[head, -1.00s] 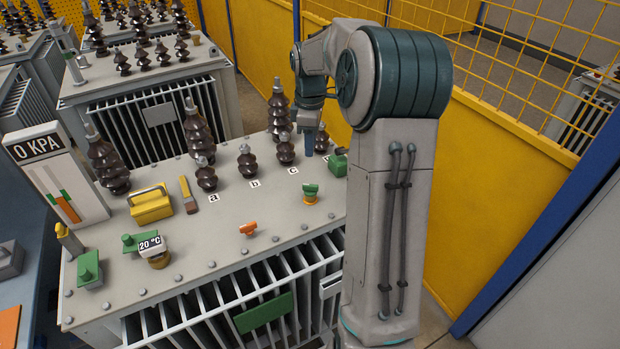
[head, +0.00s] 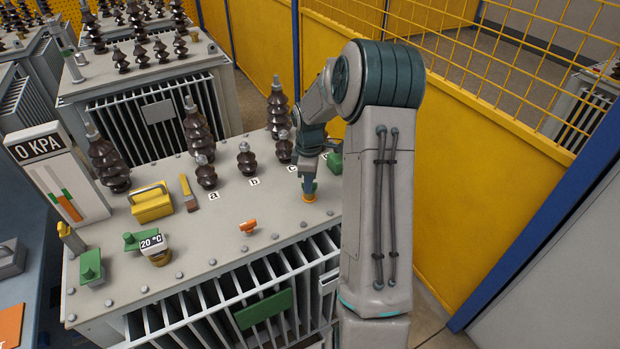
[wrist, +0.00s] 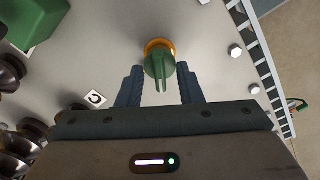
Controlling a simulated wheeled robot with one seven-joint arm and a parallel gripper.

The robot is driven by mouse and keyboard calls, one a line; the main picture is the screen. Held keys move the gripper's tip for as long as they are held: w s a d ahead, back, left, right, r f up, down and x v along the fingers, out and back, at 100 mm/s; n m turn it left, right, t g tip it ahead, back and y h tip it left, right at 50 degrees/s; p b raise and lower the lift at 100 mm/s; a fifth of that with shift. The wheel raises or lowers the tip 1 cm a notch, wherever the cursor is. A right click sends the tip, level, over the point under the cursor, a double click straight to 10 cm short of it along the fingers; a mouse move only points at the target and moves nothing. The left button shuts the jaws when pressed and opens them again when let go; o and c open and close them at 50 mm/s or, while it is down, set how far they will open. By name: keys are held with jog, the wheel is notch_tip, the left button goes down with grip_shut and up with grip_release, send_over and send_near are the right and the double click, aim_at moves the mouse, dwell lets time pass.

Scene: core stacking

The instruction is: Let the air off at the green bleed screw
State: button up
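The green bleed screw (wrist: 159,66) sits on an orange-yellow base on the transformer lid. In the wrist view it lies between the two fingers of my gripper (wrist: 160,84), near their tips. The fingers are open, with a gap on each side of the screw. In the head view my gripper (head: 308,180) points down over the screw and mostly hides it; its orange base (head: 309,197) shows just below. The gauge board (head: 58,175) at the left reads 0 KPA.
Another green part (wrist: 38,22) is near the screw. A yellow fence (head: 470,180) stands right.

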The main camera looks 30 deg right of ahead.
grip_shut()
jog(key=shift+m, duration=0.3)
jog(key=m+b, duration=0.2)
jog(key=m, duration=0.3)
jog(key=shift+b, duration=0.35)
jog(key=m+b, duration=0.1)
jog(key=m, duration=0.4)
jog(key=shift+m, duration=0.3)
grip_release()
